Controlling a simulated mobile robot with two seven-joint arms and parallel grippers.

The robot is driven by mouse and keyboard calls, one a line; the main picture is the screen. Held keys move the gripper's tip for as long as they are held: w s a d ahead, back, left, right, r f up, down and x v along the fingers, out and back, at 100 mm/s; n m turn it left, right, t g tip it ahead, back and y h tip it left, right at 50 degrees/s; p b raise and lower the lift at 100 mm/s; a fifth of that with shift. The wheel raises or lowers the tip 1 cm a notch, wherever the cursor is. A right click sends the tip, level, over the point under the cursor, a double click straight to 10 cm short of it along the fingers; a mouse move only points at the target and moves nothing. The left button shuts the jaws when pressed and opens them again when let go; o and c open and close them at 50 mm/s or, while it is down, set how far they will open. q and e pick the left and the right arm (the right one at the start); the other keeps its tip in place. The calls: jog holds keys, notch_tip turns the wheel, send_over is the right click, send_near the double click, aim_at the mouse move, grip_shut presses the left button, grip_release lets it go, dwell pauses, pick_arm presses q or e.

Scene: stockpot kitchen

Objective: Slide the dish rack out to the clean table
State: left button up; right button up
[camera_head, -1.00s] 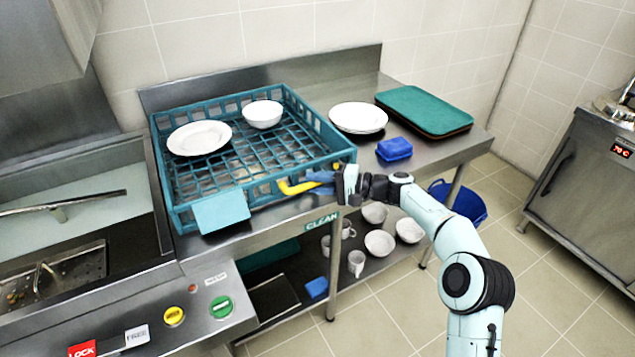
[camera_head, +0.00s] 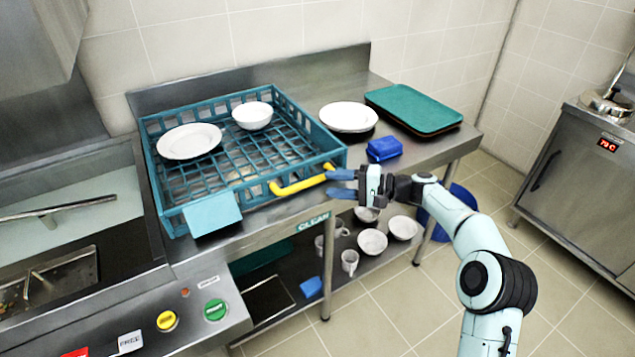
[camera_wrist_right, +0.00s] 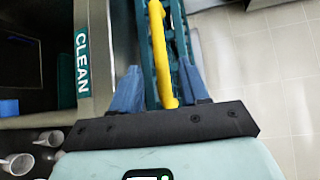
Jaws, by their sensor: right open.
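The teal dish rack (camera_head: 160,205) sits on the steel clean table (camera_head: 400,165), its left edge by the sink side. A white plate (camera_head: 189,141) and a white bowl (camera_head: 252,115) stand in it. Its yellow handle (camera_head: 298,184) is on the front side. My left gripper is not in view.
White plates (camera_head: 348,116), a blue sponge-like block (camera_head: 384,148) and a teal tray stack (camera_head: 414,108) stand on the table right of the rack. Several cups and bowls (camera_head: 372,241) are on the lower shelf. A blue tub (camera_head: 455,203) is on the floor.

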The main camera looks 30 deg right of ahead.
jog(key=f+v, duration=0.1)
jog(key=v, duration=0.5)
jog(key=shift+d+r, duration=0.2)
jog(key=shift+r, duration=0.35)
jog(key=shift+s, duration=0.1)
